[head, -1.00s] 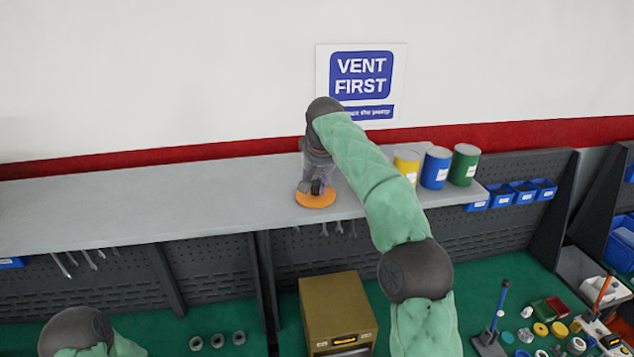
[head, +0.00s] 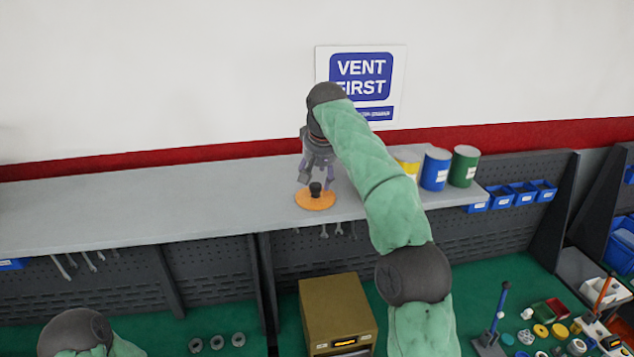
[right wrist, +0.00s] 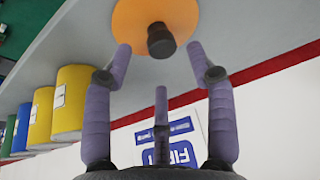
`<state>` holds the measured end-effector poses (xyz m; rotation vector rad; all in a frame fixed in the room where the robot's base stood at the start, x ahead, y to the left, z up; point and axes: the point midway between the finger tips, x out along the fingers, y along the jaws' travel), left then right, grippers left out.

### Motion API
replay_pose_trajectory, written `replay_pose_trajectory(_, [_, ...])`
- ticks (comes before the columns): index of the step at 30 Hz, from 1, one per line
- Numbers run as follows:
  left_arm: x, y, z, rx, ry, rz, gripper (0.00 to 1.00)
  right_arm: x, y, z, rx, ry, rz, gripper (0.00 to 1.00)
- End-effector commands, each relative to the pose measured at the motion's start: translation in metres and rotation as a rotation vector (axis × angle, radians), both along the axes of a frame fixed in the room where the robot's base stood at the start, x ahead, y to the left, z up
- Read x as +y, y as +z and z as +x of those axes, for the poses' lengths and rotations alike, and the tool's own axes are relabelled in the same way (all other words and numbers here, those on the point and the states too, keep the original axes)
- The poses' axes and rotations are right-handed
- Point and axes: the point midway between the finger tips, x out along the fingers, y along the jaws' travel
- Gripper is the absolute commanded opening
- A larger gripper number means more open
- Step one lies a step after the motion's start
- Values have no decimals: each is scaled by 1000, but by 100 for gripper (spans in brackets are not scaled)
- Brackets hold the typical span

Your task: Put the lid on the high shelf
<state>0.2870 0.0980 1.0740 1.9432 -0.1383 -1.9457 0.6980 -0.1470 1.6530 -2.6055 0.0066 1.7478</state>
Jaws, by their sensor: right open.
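The lid (head: 315,202) is a flat orange disc with a dark knob. It lies on the grey high shelf (head: 130,205), near the front edge. In the right wrist view the lid (right wrist: 137,45) lies flat against the shelf surface (right wrist: 260,35). My right gripper (head: 316,183) is open just above the lid, pointing down. In the right wrist view its spread fingers (right wrist: 158,55) are on either side of the knob, apart from it. My left gripper is out of view; only part of that arm shows at the lower left.
Yellow, blue and green cans (head: 436,168) stand on the shelf to the right. A brown box-shaped device (head: 335,310) stands on the green bench below. Wrenches (head: 78,264) hang under the shelf. The shelf's left part is clear.

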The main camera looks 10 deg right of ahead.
Motion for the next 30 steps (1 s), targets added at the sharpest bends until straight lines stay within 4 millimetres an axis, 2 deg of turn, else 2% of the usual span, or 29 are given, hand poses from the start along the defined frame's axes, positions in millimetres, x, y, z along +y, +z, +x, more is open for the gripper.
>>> replay_pose_trajectory(3, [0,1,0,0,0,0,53,1,16,-6,-2,1,0,57])
replay_pose_trajectory(9, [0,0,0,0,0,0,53,0,30,-12,0,0,0,57])
replay_pose_trajectory(30, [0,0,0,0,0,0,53,1,28,-12,3,3,0,57])
